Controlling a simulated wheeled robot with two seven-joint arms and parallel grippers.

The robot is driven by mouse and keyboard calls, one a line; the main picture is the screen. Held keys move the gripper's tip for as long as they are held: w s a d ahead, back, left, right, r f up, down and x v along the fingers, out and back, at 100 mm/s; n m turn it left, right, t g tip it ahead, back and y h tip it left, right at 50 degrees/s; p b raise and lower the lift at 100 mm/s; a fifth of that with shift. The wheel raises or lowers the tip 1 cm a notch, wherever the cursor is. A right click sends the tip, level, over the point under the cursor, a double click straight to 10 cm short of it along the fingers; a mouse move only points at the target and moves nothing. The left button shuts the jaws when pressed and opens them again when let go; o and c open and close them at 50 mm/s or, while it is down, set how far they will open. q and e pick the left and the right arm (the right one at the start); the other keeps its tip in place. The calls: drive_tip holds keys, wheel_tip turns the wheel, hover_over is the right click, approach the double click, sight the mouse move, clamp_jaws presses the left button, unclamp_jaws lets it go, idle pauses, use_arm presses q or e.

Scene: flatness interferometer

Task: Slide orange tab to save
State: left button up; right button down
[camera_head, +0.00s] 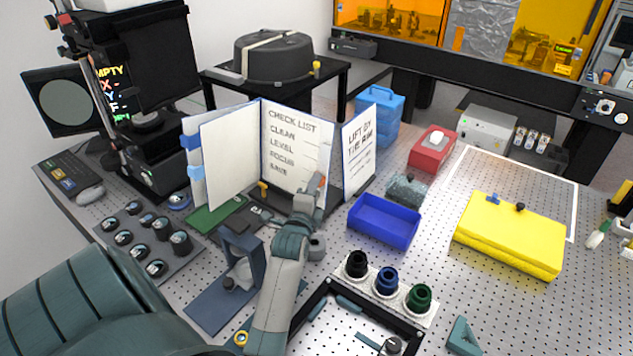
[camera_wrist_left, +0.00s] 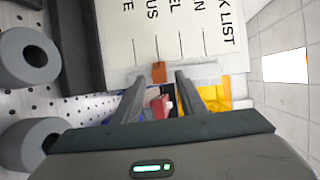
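The white checklist board (camera_head: 296,148) stands upright on the bench, reading CLEAN, LEVEL, FOCUS and a partly unclear last line. In the left wrist view the board (camera_wrist_left: 165,28) appears turned, with a slider line by each word. A small orange tab (camera_wrist_left: 159,72) sits at the end of one line by the board's edge. My left gripper (camera_wrist_left: 160,80) is open, its two fingers spread on either side of the tab, with a gap on both sides. My right gripper is out of view.
A white LIFT BY THE RIM card (camera_head: 359,151) stands right of the board. A blue tray (camera_head: 384,221) and a grey block (camera_head: 406,189) lie to the right. A dark blue stand (camera_head: 241,262) is left of my forearm. The perforated bench is crowded.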

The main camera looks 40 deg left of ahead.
use_arm(q)
drive_tip(key=shift+x, duration=1.05)
